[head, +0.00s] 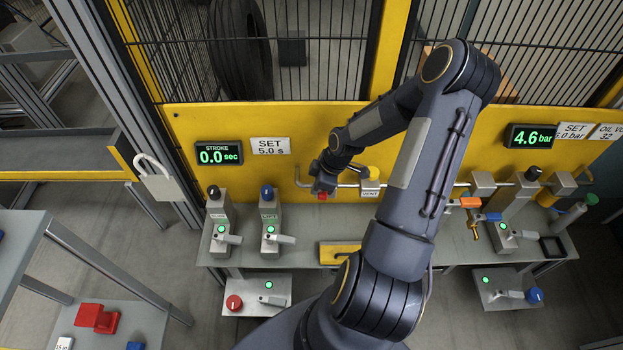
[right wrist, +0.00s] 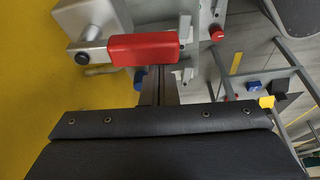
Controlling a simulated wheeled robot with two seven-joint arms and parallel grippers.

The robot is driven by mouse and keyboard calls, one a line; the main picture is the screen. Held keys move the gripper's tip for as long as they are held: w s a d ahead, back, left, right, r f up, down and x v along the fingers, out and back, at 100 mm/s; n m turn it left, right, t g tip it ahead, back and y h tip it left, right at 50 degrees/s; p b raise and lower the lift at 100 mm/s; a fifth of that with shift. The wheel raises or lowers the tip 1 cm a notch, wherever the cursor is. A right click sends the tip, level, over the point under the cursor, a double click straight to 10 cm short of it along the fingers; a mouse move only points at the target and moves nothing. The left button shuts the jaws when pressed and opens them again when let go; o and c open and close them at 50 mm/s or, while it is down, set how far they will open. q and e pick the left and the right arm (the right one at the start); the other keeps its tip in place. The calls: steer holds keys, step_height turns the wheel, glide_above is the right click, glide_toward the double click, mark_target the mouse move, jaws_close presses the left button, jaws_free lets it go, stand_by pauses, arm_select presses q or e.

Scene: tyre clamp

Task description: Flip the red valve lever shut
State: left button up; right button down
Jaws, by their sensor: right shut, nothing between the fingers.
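The red valve lever (right wrist: 143,48) shows in the right wrist view as a red grip on a silver valve body (right wrist: 88,45). In the head view only a small red part (head: 322,197) of it shows, just below my right gripper (head: 323,186), by the pipe along the yellow panel. My right gripper's closed fingers (right wrist: 159,90) point at the lever, close to its grip. I cannot tell whether they touch it. The gripper is shut and empty. My left gripper is not in view.
A yellow knob with a VENT label (head: 370,188) is right of my gripper. Orange (head: 471,202) and blue (head: 491,217) handles stand further right. Clamp units with black (head: 214,192) and blue (head: 267,192) knobs stand left on the grey bench.

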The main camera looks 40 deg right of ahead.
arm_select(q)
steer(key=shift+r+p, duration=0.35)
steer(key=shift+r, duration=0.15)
arm_select(e)
steer(key=shift+s+d, duration=0.3)
steer(key=shift+s, duration=0.2)
steer(key=shift+d, duration=0.1)
